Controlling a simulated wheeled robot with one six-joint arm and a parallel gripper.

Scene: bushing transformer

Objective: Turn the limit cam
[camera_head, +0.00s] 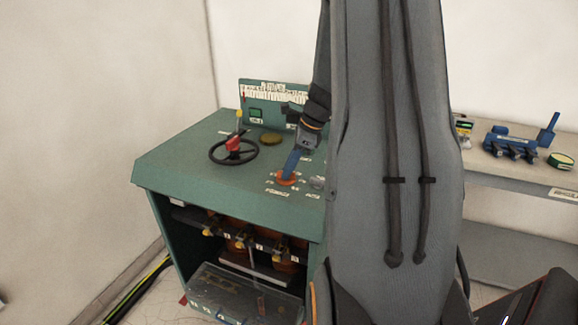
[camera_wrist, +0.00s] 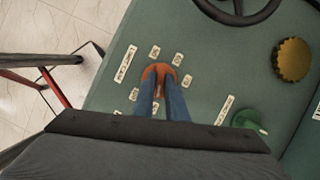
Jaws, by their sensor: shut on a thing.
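My gripper (camera_head: 291,168) points down at the green cabinet top, its blue fingers shut on an orange knob (camera_head: 285,181). In the wrist view the fingers (camera_wrist: 160,88) lie either side of the knob's ridge, and the round orange base (camera_wrist: 158,70) shows beyond their tips. Small white labels ring the knob. A gold disc with a notched rim (camera_wrist: 293,60) sits on the same top, apart from my gripper; it also shows in the head view (camera_head: 271,139).
A black handwheel (camera_head: 233,150) with a red hub stands left on the cabinet top (camera_head: 180,160). A green knob (camera_wrist: 250,122) sits right of my fingers in the wrist view. An upright panel (camera_head: 262,112) edges the back. A shelf with blue parts (camera_head: 510,143) stands at right.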

